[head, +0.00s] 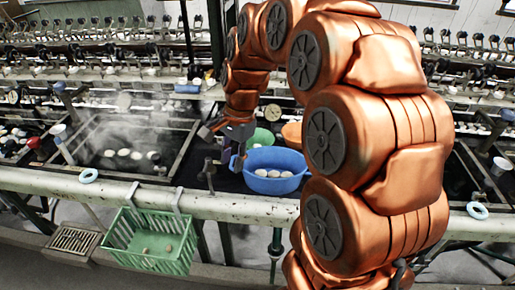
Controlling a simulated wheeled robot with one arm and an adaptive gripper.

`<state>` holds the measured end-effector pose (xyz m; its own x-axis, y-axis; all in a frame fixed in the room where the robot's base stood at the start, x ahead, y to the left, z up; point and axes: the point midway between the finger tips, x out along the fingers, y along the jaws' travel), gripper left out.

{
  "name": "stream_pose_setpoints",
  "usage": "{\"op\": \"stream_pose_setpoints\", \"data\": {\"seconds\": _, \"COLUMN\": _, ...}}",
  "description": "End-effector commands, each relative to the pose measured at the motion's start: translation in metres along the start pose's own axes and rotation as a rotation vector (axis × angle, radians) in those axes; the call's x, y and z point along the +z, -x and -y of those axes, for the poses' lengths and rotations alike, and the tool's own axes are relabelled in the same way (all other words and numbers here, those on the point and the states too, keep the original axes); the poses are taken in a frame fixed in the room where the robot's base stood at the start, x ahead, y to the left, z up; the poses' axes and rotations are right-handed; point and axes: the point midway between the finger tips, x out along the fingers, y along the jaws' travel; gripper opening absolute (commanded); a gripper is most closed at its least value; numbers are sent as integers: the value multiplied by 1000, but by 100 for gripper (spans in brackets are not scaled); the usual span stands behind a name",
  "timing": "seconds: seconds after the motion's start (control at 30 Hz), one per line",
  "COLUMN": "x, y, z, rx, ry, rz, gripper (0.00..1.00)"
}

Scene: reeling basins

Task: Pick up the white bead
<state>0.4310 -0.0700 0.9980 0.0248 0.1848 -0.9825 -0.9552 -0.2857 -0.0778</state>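No single white bead can be told apart for certain. Several small white oval pieces (273,174) lie in the blue basin (279,158) just right of my gripper. More white oval pieces (123,152) lie in the steaming dark basin (178,150) at the left. My gripper (231,163) hangs at the end of my copper arm, pointing down beside the left rim of the blue basin. Its fingers are small and dark here, and whether they are apart is unclear. No held object shows.
A green bowl (261,137) and an orange bowl (292,131) stand behind the blue basin. A pale rail (232,207) runs along the front, with a green basket (150,255) hanging from it. Machine racks fill the back. My arm hides much of the right side.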

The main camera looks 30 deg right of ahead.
Motion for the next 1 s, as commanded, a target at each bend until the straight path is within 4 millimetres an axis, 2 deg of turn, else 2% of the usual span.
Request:
{"op": "stream_pose_setpoints", "data": {"seconds": 0.03, "x": -18, "y": -3, "z": 10, "rx": -14, "ry": -88, "rz": 6, "gripper": 33}}
{"op": "stream_pose_setpoints", "data": {"seconds": 0.23, "x": -90, "y": -5, "z": 43, "rx": -84, "ry": -467, "rz": 27, "gripper": 33}}
{"op": "stream_pose_setpoints", "data": {"seconds": 0.4, "x": -152, "y": -10, "z": 58, "rx": -135, "ry": -768, "rz": 48, "gripper": 33}}
{"op": "stream_pose_setpoints", "data": {"seconds": 0.53, "x": -188, "y": -14, "z": 62, "rx": -163, "ry": -939, "rz": 63, "gripper": 33}}
{"op": "stream_pose_setpoints", "data": {"seconds": 0.7, "x": -213, "y": -15, "z": 62, "rx": -183, "ry": -1057, "rz": 72, "gripper": 33}}
{"op": "stream_pose_setpoints", "data": {"seconds": 1.0, "x": -218, "y": -38, "z": 66, "rx": -183, "ry": -1079, "rz": 75, "gripper": 33}}
